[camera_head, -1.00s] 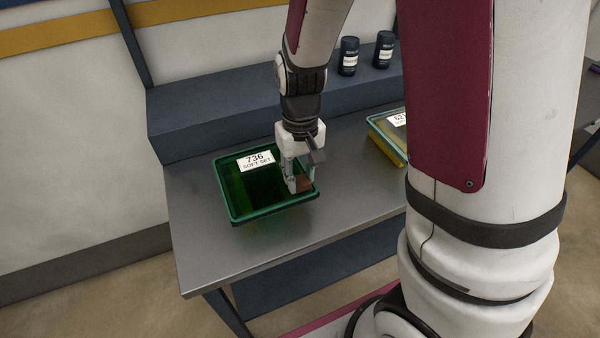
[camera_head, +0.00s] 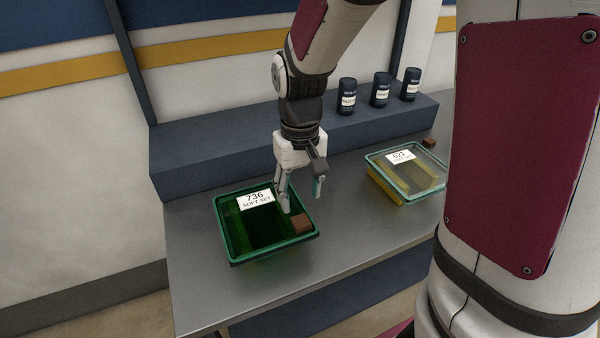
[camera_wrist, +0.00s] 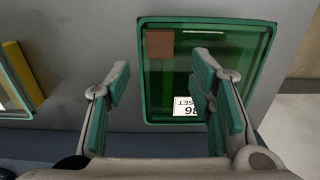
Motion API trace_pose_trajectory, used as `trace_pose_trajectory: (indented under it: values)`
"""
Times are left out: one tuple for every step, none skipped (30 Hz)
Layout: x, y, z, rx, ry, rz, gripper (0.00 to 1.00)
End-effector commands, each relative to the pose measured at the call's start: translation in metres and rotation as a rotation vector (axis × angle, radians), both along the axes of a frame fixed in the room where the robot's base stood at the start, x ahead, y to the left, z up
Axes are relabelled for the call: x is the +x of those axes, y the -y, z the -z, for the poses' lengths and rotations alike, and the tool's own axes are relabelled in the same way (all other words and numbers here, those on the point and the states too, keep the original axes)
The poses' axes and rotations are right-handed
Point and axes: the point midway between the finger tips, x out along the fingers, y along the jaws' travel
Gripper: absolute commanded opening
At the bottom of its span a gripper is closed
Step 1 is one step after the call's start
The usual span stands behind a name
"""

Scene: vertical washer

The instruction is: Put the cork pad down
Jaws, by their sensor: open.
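The cork pad (camera_head: 301,223) is a small brown block in the near right corner of the green tray (camera_head: 272,254) labelled 736 SOFT SET. It also shows in the wrist view (camera_wrist: 160,43), at the tray's upper left corner there. My gripper (camera_head: 302,201) is open and empty, above and slightly behind the cork pad, apart from it. In the wrist view its teal-padded fingers (camera_wrist: 162,76) are spread wide with nothing between them.
A clear-lidded yellow bin (camera_head: 405,174) labelled 621 stands on the grey table (camera_head: 350,246) to the right. Another small brown block (camera_head: 429,142) lies behind it. Three dark canisters (camera_head: 380,90) stand on the blue shelf (camera_head: 225,148). The table between tray and bin is bare.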

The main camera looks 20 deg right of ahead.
Motion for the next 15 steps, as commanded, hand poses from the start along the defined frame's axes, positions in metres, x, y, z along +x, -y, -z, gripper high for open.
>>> trace_pose_trajectory:
  values:
    - [0.001, 0.0, -0.012, 0.001, 0.005, 0.0, 0.49]
    - [0.001, 0.0, -0.017, 0.001, 0.005, -0.001, 0.49]
    - [0.001, 0.0, -0.024, 0.001, 0.005, -0.001, 0.49]
    - [0.001, 0.0, -0.028, 0.0, 0.004, -0.001, 0.49]
    - [0.001, 0.0, -0.033, 0.0, 0.004, -0.001, 0.49]
    - [0.001, 0.0, -0.037, 0.0, 0.002, -0.001, 0.49]
    - [0.001, 0.0, -0.041, 0.0, 0.002, -0.001, 0.49]
    - [0.001, 0.0, -0.044, 0.0, 0.003, 0.0, 0.49]
    - [0.001, 0.0, -0.047, 0.0, 0.002, 0.0, 0.49]
    - [0.0, 0.0, -0.049, 0.0, 0.002, 0.0, 0.49]
    - [0.0, 0.0, -0.051, 0.001, 0.003, 0.0, 0.49]
    - [-0.001, 0.0, -0.053, 0.002, 0.006, 0.0, 0.49]
    - [-0.002, 0.0, -0.056, 0.003, 0.01, 0.0, 0.49]
    - [-0.004, 0.0, -0.06, 0.006, 0.018, 0.0, 0.49]
    - [-0.008, 0.0, -0.065, 0.011, 0.031, 0.001, 0.49]
